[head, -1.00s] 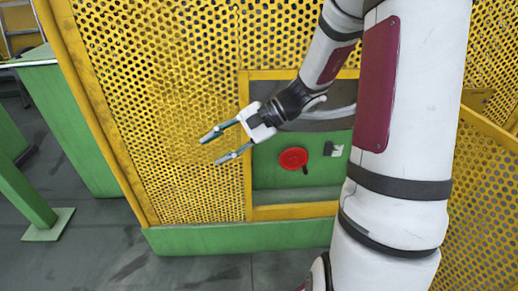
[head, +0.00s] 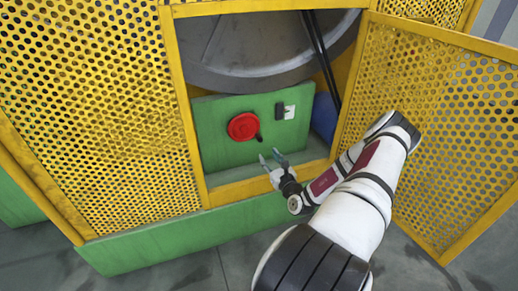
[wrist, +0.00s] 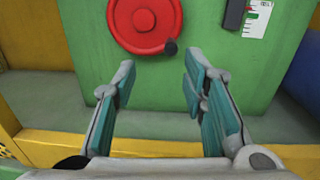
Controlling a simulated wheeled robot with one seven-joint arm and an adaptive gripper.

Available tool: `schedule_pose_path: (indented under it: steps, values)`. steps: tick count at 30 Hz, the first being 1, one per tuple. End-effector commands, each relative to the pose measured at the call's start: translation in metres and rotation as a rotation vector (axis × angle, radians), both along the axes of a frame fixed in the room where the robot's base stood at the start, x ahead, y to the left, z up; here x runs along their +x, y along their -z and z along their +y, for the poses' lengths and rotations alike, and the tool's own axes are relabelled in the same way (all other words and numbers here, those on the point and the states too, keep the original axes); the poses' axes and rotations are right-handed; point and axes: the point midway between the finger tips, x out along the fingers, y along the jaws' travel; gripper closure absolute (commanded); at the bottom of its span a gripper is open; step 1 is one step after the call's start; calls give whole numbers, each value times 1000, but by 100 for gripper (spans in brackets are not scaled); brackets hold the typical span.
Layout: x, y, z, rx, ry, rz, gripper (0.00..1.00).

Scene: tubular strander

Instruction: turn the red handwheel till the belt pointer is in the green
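The red handwheel (head: 243,126) is mounted on a green panel (head: 218,148) inside the opening of the yellow guard. In the wrist view the handwheel (wrist: 144,22) has a dark knob at its lower right rim. Right of it is a white scale plate (head: 290,112) with a dark slider beside it; in the wrist view the plate (wrist: 257,18) shows a green mark near its top, and the pointer's exact place is unclear. My gripper (head: 272,157) is open and empty, below and slightly right of the handwheel, apart from it. Its fingers (wrist: 160,85) point toward the panel.
The yellow mesh door (head: 440,130) stands open at the right, close to my arm. A yellow sill (head: 262,186) frames the opening's bottom. A large grey wheel (head: 265,45) and dark belts (head: 322,60) are above and right of the panel. A blue part (head: 323,115) sits at the right.

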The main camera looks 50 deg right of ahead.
Motion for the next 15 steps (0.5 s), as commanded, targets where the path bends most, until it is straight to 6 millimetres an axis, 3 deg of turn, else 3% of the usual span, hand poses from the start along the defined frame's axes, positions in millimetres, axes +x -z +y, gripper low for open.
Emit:
schedule_pose_path:
  steps: [2, 6, 15]
  values:
    - [-7, 14, -5, 22, 40, -1, 61]
    - [-3, 18, -13, 27, 58, -2, 61]
    - [42, 19, -39, 27, 54, -2, 61]
